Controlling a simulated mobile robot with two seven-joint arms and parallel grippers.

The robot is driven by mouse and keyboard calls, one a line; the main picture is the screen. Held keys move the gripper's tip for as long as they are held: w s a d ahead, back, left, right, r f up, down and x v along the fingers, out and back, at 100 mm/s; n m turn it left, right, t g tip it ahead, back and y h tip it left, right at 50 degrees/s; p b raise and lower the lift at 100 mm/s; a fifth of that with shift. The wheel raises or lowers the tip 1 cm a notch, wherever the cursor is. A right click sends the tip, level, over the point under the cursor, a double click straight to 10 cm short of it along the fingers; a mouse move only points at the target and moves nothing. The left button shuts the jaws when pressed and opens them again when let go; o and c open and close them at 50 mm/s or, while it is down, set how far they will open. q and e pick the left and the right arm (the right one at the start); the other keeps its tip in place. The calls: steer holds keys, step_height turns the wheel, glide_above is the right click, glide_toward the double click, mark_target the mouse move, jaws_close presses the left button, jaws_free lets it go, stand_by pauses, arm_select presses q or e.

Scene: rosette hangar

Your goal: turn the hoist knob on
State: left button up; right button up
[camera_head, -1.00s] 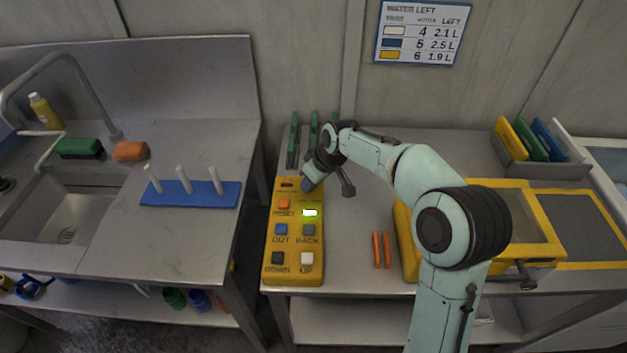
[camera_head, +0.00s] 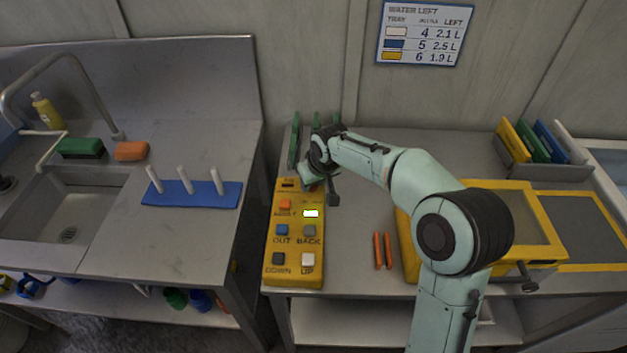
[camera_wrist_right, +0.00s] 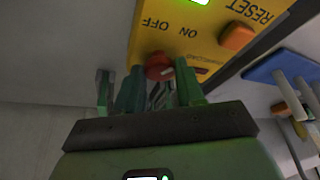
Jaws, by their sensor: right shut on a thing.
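The yellow hoist control box (camera_head: 294,273) lies on the right-hand bench. Its red-orange knob (camera_wrist_right: 158,65) shows in the right wrist view, near the words ON and OFF. My right gripper (camera_wrist_right: 159,86) is shut on this knob, with one green finger on each side of it. In the head view my right gripper (camera_head: 312,182) is at the far end of the box and mostly hides the knob. A small green display (camera_head: 311,213) on the box is lit. I cannot read the knob's pointing clearly. My left gripper is not in view.
Box buttons include an orange RESET (camera_head: 285,204) and a blue OUT (camera_head: 282,230). Green upright pieces (camera_head: 294,140) stand just behind the box. Two orange sticks (camera_head: 383,250) and a yellow-framed case (camera_head: 512,215) are to the right. A blue peg rack (camera_head: 190,200) is left, across a gap.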

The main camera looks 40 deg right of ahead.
steer(key=o, duration=1)
steer(key=shift+o, duration=0.2)
steer(key=v, duration=1.3)
steer(key=shift+r+p, duration=0.25)
steer(key=shift+p, duration=0.15)
